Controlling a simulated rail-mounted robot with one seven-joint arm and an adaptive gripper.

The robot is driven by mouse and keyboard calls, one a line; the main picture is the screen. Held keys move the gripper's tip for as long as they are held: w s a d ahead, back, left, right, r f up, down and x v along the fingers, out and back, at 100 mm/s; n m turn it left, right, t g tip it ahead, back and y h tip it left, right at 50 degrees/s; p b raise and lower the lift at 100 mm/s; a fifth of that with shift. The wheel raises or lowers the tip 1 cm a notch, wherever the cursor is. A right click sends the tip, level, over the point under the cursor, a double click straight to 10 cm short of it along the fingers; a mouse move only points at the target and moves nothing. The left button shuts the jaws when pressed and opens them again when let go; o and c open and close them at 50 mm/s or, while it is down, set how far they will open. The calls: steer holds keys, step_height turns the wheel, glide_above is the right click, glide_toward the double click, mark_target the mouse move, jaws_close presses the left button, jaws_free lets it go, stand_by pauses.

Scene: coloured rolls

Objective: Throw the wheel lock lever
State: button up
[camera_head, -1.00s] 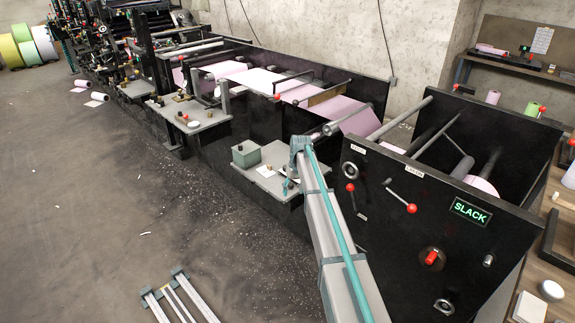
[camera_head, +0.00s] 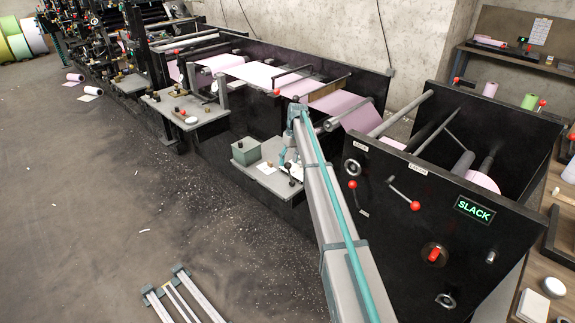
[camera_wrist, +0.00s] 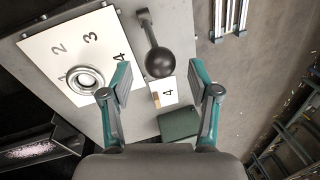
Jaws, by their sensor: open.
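A lever with a black ball knob (camera_wrist: 160,62) and a short grey arm stands beside a white plate (camera_wrist: 48,38) numbered 2, 3 and 4. My gripper (camera_wrist: 160,80) is open, with its fingers on either side of the knob's near side in the wrist view; I cannot tell whether they touch it. In the head view my gripper (camera_head: 290,170) is over a small grey side table (camera_head: 277,187). A metal ring (camera_wrist: 87,80) sits on the white plate. No label shows which lever is the wheel lock; red-knobbed levers (camera_head: 404,195) are on the black panel (camera_head: 385,235).
A green box (camera_head: 244,151) stands on the side table, also in the wrist view (camera_wrist: 180,124). A small card marked 4 (camera_wrist: 169,91) lies near the knob. A lit SLACK sign (camera_head: 473,211) is on the panel. The floor at left is mostly clear.

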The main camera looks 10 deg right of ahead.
mark_target(287, 166)
steer(key=shift+s+a+f, duration=0.1)
steer(key=shift+a+f, duration=0.05)
steer(key=shift+f, duration=0.7)
steer(key=shift+a+f, duration=0.15)
steer(key=shift+f, duration=0.65)
jaws_close()
